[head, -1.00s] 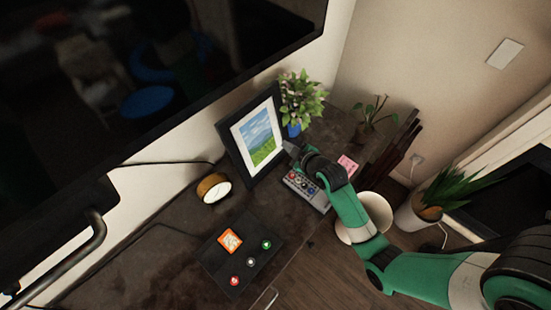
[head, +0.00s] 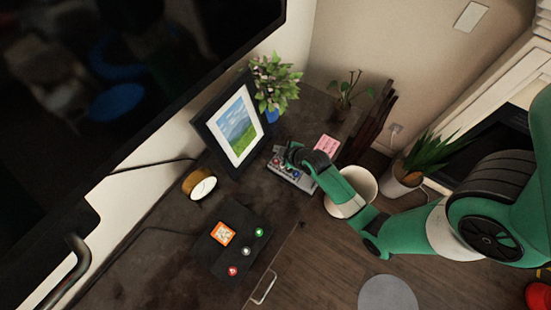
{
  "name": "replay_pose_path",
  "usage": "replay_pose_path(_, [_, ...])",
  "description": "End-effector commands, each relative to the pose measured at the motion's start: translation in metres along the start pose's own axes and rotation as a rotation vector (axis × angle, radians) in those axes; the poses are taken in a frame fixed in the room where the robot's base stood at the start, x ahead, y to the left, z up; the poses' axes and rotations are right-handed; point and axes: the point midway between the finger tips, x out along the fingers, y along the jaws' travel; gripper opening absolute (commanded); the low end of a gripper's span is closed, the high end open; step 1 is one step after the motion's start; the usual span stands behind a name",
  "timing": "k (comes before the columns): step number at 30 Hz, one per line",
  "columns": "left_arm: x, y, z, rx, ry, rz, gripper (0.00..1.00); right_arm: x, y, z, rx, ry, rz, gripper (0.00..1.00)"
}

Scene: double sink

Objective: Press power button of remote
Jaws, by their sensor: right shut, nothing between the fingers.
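The remote (head: 283,174) is a grey slab with small coloured buttons, red and blue among them. It lies on the dark desk, right of the picture frame. My right gripper (head: 291,152) is shut and empty, with its tip over the far part of the remote. The gripper and wrist hide part of the remote, and I cannot tell whether the tip touches it or which button is the power button. My left gripper is not in view.
A picture frame (head: 235,128) and a potted plant (head: 275,78) stand behind the remote. A pink note (head: 327,145) lies to its right. A white bin (head: 352,190) stands beside the desk.

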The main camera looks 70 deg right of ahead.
Motion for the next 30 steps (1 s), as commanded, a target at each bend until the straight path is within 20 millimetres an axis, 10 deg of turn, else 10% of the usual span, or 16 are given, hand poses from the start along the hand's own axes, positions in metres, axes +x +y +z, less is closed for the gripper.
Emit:
replay_pose_path(9, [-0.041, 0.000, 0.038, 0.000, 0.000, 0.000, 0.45, 0.036, -0.027, 0.026, 0.000, 0.000, 0.000, 0.00])
replay_pose_path(30, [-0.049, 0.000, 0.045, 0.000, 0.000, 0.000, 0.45, 0.048, -0.035, 0.035, 0.000, 0.000, 0.000, 0.00])
